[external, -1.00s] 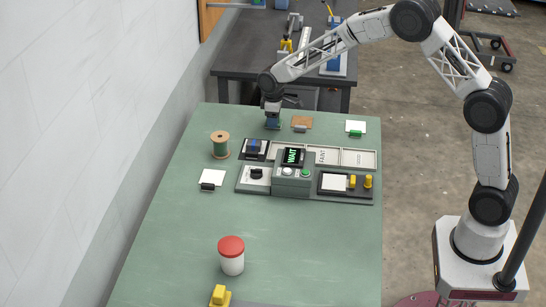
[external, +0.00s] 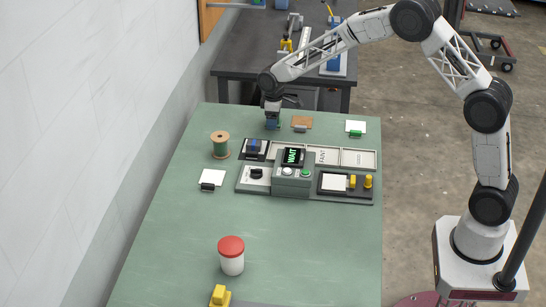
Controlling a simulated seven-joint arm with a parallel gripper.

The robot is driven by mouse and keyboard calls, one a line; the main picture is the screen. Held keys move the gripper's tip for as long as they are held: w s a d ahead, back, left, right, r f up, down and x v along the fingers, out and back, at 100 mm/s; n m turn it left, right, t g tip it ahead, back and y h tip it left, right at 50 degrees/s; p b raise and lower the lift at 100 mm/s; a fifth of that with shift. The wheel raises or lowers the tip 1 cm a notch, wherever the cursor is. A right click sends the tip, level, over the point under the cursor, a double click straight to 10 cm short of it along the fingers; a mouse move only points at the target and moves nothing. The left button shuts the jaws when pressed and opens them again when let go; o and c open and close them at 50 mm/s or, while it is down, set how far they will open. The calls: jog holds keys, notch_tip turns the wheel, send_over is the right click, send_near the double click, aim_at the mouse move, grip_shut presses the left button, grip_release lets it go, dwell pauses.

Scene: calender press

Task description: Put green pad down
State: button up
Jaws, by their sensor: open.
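The green pad looks to be the white square with a small green grip (external: 356,132) at the table's back right. It lies flat on the table. My gripper (external: 272,123) is open and points down near the table's back edge, left of the brown pad (external: 302,122) and well left of the green-gripped one. Its fingertips look dark blue and are small here. Whether they touch the tabletop, or anything lies between them, I cannot tell. The press (external: 292,178) in the middle has a display reading "WAIT", flanked by trays.
A green spool (external: 220,144) stands left of the press. A white pad with a black grip (external: 211,179) lies below it. A blue-handled piece (external: 254,147) sits in the back-left tray. A red-lidded jar (external: 232,256) stands in front, where the table is mostly clear.

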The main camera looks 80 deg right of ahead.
notch_tip(320, 180, up, 12)
dwell(0.6)
dwell(0.5)
jog(key=s+a+r+t, duration=0.1)
jog(key=s+a+r, duration=0.6)
jog(key=s+a, duration=0.35)
jog(key=s+a+r, duration=0.8)
jog(key=s+a, duration=0.1)
jog(key=a, duration=0.3)
jog(key=s+a+f, duration=0.1)
jog(key=s+a, duration=0.3)
jog(key=s, duration=0.6)
jog(key=s+a+f+t, duration=0.1)
jog(key=s+a, duration=0.4)
jog(key=s, duration=0.5)
jog(key=s+a+f, duration=0.1)
jog(key=s+a, duration=0.4)
jog(key=s, duration=0.5)
jog(key=shift+s+t, duration=0.25)
jog(key=shift+t, duration=0.05)
